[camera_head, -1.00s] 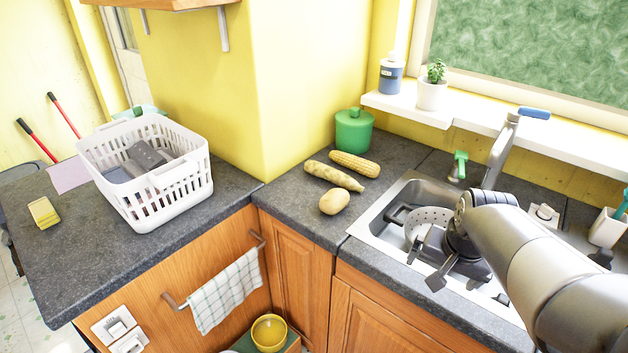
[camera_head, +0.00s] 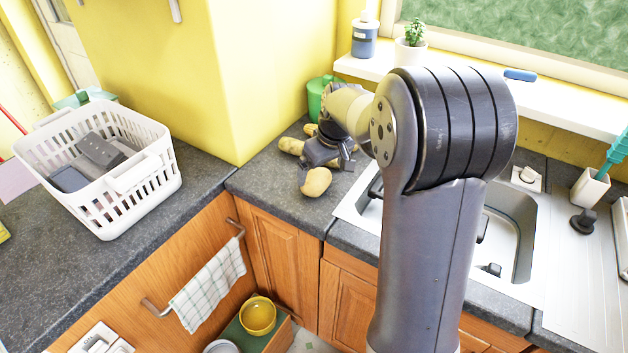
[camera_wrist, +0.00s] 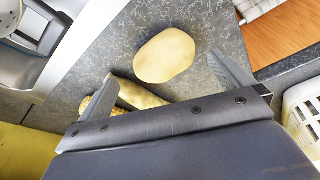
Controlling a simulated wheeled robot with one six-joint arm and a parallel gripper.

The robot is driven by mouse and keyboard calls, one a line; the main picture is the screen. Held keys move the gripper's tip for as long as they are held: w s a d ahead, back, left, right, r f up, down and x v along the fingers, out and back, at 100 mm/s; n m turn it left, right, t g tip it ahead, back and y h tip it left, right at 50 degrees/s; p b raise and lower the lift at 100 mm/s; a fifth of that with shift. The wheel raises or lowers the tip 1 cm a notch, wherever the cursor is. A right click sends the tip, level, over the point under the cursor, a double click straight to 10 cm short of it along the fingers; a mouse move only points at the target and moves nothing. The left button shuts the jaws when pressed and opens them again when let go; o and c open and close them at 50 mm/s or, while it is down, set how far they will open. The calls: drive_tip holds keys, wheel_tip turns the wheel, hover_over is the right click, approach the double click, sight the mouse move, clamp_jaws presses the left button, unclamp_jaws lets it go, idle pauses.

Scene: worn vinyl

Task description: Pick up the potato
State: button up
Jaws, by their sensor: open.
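The potato (camera_head: 316,183) is pale yellow-tan and rounded, and it lies on the dark grey counter near its front edge. In the wrist view the potato (camera_wrist: 164,54) lies beyond and between the two finger lines. My gripper (camera_head: 324,160) is over the counter beside the potato, partly covering the view behind it. In the wrist view my gripper (camera_wrist: 165,72) is open and empty, with one finger at each side. I cannot tell exactly how high the fingers are above the counter.
A long yellowish vegetable (camera_head: 291,146) lies just behind the potato; a corn cob beside it is mostly hidden. A green canister (camera_head: 316,95) stands behind them. The sink (camera_head: 512,235) is to the right, and a white basket (camera_head: 128,205) stands on the left counter.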

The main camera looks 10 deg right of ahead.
sight(318, 176)
drive_tip(key=shift+a+p+x, duration=0.15)
drive_tip(key=shift+p+x, duration=0.1)
drive_tip(key=shift+x, duration=1.1)
drive_tip(key=shift+a+p+x, duration=0.1)
drive_tip(key=shift+p+x, duration=0.1)
drive_tip(key=shift+x, duration=1.15)
drive_tip(key=shift+r, duration=0.1)
drive_tip(key=shift+c, duration=0.6)
drive_tip(key=c, duration=0.8)
